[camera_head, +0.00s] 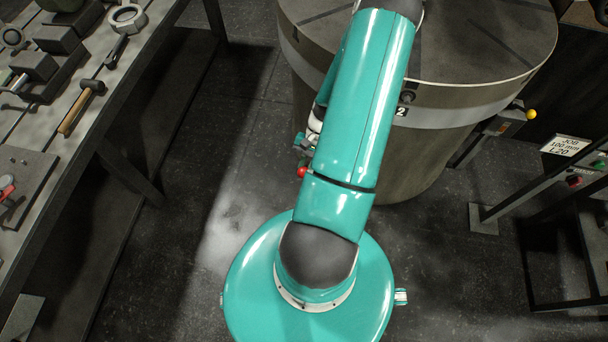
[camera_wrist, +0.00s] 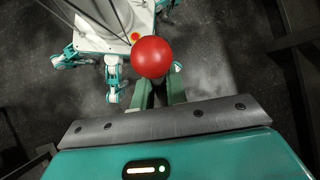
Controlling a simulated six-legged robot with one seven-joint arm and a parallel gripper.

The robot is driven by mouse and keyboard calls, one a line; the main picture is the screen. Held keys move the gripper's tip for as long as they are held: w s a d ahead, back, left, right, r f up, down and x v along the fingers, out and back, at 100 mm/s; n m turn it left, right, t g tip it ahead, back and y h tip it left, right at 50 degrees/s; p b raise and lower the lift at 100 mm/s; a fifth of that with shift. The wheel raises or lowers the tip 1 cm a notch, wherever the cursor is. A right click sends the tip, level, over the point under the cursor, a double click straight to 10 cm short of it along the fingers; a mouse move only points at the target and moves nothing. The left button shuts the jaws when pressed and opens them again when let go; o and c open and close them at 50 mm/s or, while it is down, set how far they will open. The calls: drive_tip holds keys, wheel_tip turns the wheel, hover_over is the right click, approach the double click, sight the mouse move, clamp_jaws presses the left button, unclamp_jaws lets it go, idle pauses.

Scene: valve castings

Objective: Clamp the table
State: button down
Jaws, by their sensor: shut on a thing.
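The large round table (camera_head: 470,60) stands at the top of the head view, with a pale band around its rim and a plate marked 2. A red ball knob (camera_head: 302,172) shows at the left edge of my arm, in front of the table's side. In the wrist view the red knob (camera_wrist: 152,57) is large and sits at the fingertips of my gripper (camera_wrist: 158,85). My gripper is shut on the knob or the part just behind it. My arm hides most of the gripper and whatever carries the knob in the head view.
A workbench (camera_head: 100,130) at the left holds a hammer (camera_head: 82,105), a ring-shaped part (camera_head: 127,18) and blocks. At the right are a yellow knob (camera_head: 532,114), a sign (camera_head: 565,145) reading JOB 100 mm L20, and a dark metal frame (camera_head: 540,185). The floor between is clear.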

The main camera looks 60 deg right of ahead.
drive_tip(key=shift+w+d+r+g+y, duration=0.2)
drive_tip(key=shift+w+d+r+y, duration=0.05)
drive_tip(key=shift+d+r+y, duration=0.35)
drive_tip(key=shift+w+d+r+g+y, duration=0.25)
drive_tip(key=shift+d+r+y, duration=0.3)
drive_tip(key=shift+d, duration=0.15)
drive_tip(key=c, duration=1.5)
unclamp_jaws()
drive_tip(key=shift+o, duration=0.2)
drive_tip(key=shift+r, duration=0.1)
drive_tip(key=shift+r, duration=0.35)
wheel_tip(320, 180, up, 2)
drive_tip(key=shift+r, duration=0.25)
drive_tip(key=s+a+r, duration=0.1)
drive_tip(key=r, duration=0.1)
drive_tip(key=s+a+r, duration=0.1)
drive_tip(key=a+r, duration=0.1)
drive_tip(key=s+a+r, duration=0.1)
drive_tip(key=r, duration=0.1)
drive_tip(key=shift+s+a, duration=0.25)
drive_tip(key=s+a+r, duration=0.3)
drive_tip(key=s+a, duration=0.2)
drive_tip(key=a, duration=0.1)
drive_tip(key=shift+s+a+r, duration=0.15)
drive_tip(key=shift+a+r, duration=0.1)
drive_tip(key=shift+r, duration=0.05)
